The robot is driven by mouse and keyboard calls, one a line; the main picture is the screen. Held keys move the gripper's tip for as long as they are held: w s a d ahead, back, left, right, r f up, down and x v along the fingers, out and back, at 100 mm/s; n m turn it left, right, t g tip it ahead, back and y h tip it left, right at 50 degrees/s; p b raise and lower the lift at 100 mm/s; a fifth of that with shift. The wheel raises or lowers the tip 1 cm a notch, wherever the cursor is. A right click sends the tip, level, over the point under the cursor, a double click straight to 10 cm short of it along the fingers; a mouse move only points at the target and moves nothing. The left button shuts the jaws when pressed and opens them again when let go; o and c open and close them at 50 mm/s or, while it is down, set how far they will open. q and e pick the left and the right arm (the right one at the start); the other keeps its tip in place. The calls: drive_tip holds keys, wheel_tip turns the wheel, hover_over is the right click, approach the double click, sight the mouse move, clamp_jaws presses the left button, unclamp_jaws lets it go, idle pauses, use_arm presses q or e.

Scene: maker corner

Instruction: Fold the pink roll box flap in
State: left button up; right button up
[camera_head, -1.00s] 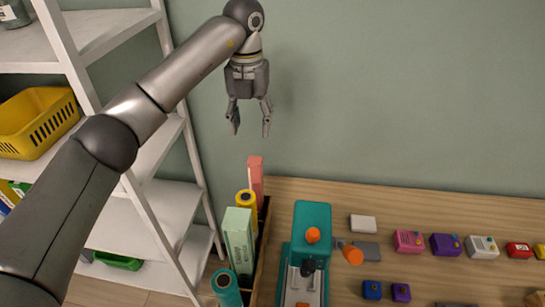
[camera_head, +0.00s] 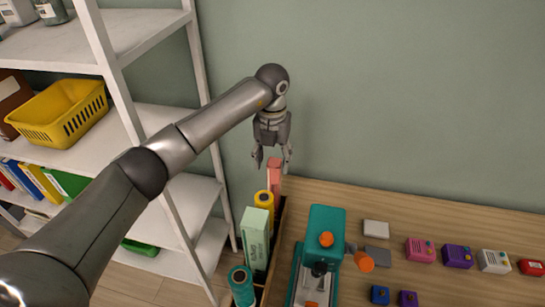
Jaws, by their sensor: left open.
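The pink roll box (camera_head: 274,182) stands upright at the far end of a narrow wooden holder, near the wall. My left gripper (camera_head: 272,162) points down with its fingers apart, at the top of the pink box. The fingertips appear on either side of the box top in the picture, but I cannot tell whether they touch it. The flap of the pink box cannot be made out at this size. My right gripper is not in view.
The wooden holder (camera_head: 281,215) also holds a yellow roll (camera_head: 264,201), a pale green box (camera_head: 255,238) and a teal roll (camera_head: 241,287). A teal machine (camera_head: 325,232) stands to the right on the table. A white shelf (camera_head: 150,50) with a yellow basket (camera_head: 62,112) is at left.

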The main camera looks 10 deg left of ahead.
use_arm(q)
drive_tip(key=c, duration=1)
drive_tip(key=shift+f+b, duration=0.25)
drive_tip(key=shift+b, duration=0.25)
drive_tip(key=shift+c, duration=0.2)
drive_tip(key=shift+t+b, duration=0.35)
drive_tip(key=shift+t, duration=0.05)
drive_tip(key=shift+s+r, duration=0.1)
drive_tip(key=o, duration=1)
drive_tip(key=shift+o, duration=0.2)
